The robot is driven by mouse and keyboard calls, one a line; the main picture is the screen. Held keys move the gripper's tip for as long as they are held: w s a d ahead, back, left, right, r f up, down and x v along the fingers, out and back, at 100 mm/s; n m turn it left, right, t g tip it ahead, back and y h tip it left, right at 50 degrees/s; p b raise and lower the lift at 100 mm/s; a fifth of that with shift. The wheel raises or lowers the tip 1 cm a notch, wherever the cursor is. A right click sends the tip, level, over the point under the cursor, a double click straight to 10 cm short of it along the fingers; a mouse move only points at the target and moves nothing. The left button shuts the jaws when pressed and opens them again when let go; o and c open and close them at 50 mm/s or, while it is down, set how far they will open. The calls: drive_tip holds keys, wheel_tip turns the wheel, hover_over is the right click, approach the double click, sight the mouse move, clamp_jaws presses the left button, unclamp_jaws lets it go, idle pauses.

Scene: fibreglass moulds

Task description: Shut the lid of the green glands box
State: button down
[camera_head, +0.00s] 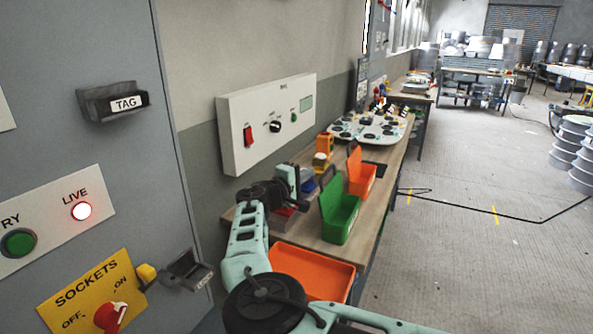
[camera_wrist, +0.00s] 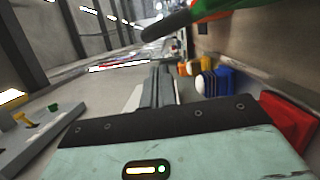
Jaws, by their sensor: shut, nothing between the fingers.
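The green glands box (camera_head: 340,222) stands on the workbench in the head view. Its green lid (camera_head: 330,196) is open and stands up along the box's left side. My gripper (camera_head: 291,178) is at the left of the raised lid, over the wall side of the bench; its fingertips are hard to make out there. In the wrist view the fingers (camera_wrist: 161,82) are together and empty. A green edge (camera_wrist: 210,9) with a dark bar below it crosses the top of that view; it may be part of the green box. I cannot tell whether anything touches the lid.
An orange box (camera_head: 362,180) with a raised lid stands just behind. An orange tray (camera_head: 335,284) lies in front. A white control box (camera_head: 265,120) projects from the wall.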

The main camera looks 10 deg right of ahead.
sight(323, 174)
drive_tip(key=shift+s+d+p, duration=0.45)
drive_tip(key=shift+s+d, duration=0.15)
drive_tip(key=shift+d, duration=0.3)
drive_tip(key=shift+d+b, duration=0.1)
drive_tip(key=shift+b, duration=0.25)
drive_tip(key=shift+s+d+r+m+b, duration=0.1)
drive_tip(key=shift+s+d+m+b, duration=0.1)
drive_tip(key=shift+m+b, duration=0.2)
drive_tip(key=s+d+m+b, duration=0.1)
drive_tip(key=b, duration=0.2)
drive_tip(key=shift+d+m+y+b, duration=0.3)
drive_tip(key=shift+m+b, duration=0.05)
drive_tip(key=shift+m, duration=0.05)
drive_tip(key=shift+s+d+f+m+t+y+b, duration=0.2)
drive_tip(key=shift+s+d+f+m+y+b, duration=1.05)
drive_tip(key=shift+m+b, duration=1.9)
drive_tip(key=shift+s+d+f+m+t+y+b, duration=0.2)
drive_tip(key=shift+s+d+f+m+y+b, duration=0.3)
drive_tip(key=shift+s+d+f+m+b, duration=2.55)
drive_tip(key=shift+w+d+r+m+t+y+b, duration=0.3)
drive_tip(key=shift+d+m+y+b, duration=0.85)
drive_tip(key=shift+b, duration=3.85)
drive_tip(key=shift+f+m+h, duration=0.2)
drive_tip(key=shift+m+h, duration=0.05)
drive_tip(key=shift+h, duration=0.05)
